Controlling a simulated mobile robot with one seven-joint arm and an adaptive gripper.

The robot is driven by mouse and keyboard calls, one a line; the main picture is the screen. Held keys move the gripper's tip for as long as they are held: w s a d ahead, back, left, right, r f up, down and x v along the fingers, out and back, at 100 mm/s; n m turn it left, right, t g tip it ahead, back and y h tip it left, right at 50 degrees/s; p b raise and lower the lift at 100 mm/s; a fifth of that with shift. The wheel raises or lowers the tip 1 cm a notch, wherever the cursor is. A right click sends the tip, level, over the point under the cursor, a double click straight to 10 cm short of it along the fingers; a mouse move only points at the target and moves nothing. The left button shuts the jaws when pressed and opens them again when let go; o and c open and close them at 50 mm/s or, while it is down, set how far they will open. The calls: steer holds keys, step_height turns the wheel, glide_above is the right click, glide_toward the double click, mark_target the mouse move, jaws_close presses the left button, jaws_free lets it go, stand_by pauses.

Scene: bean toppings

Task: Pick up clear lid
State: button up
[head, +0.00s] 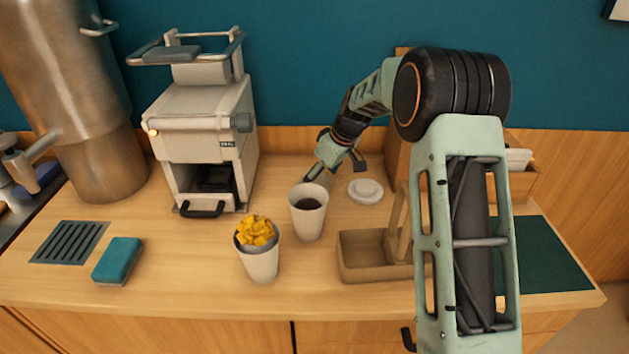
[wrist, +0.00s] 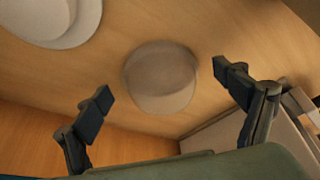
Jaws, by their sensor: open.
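The clear lid (wrist: 160,78) is a round, see-through, greyish disc or dome lying on the wooden counter in the wrist view. My gripper (wrist: 162,82) is open and empty, with one finger on each side of the lid in that picture. The fingers appear apart from the lid; the exact height above it is hard to tell. In the head view my gripper (head: 336,168) points down behind the cup with dark contents (head: 309,221). I cannot make out the clear lid there; the cup and gripper seem to hide it.
A white lid (head: 365,191) lies just right of my gripper, also at the wrist view's upper left (wrist: 55,22). A white machine (head: 205,135) stands left. A cup with yellow pieces (head: 261,265) and a wooden caddy (head: 372,272) are nearer the front. The back wall is close.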

steer(key=shift+c, duration=0.3)
steer(key=c, duration=0.8)
